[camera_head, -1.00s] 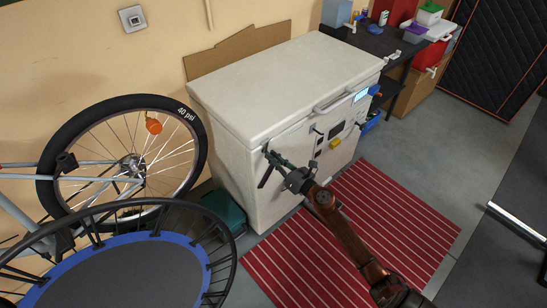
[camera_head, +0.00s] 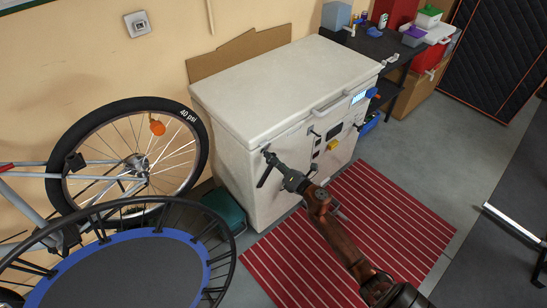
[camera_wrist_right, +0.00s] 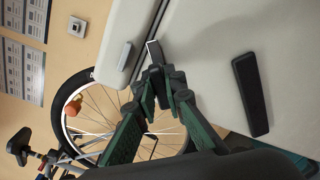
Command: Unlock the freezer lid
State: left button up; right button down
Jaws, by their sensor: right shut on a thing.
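The white chest freezer (camera_head: 270,160) stands against the wall, and its lid (camera_head: 285,80) is down. A small latch with a dark frame and pale metal part (camera_wrist_right: 153,48) sits at the seam under the lid's front left. My right gripper (camera_head: 268,155) is at this front left corner. In the wrist view its green fingers (camera_wrist_right: 155,82) are together on the lower end of the latch and partly hide it. A black bar (camera_wrist_right: 250,93) is on the freezer front beside the gripper. My left gripper is in neither view.
The lid handle (camera_head: 332,103) and a control panel (camera_head: 335,140) are on the freezer front. A red striped mat (camera_head: 350,225) lies before it. A bicycle wheel (camera_head: 125,165) and a round trampoline (camera_head: 125,270) crowd the left. A dark table (camera_head: 375,45) stands behind right.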

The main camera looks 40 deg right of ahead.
jog(key=m+p, duration=0.2)
jog(key=m, duration=0.2)
jog(key=shift+r+m, duration=0.1)
jog(key=shift+m, duration=0.2)
jog(key=shift+m+p, duration=0.4)
jog(key=shift+p, duration=0.1)
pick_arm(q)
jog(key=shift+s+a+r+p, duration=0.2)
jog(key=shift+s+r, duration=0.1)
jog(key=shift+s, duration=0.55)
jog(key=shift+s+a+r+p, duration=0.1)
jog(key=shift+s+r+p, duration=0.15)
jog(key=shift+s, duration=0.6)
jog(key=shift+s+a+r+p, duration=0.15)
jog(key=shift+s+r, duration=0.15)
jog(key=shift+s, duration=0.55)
pick_arm(e)
jog(key=shift+m, duration=1.2)
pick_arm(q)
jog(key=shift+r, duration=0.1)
pick_arm(e)
jog(key=shift+d+f, duration=0.1)
jog(key=shift+f, duration=0.15)
jog(key=c, duration=2)
grip_release()
jog(key=shift+s, duration=0.1)
jog(key=s, duration=1.1)
jog(key=shift+s+d, duration=0.4)
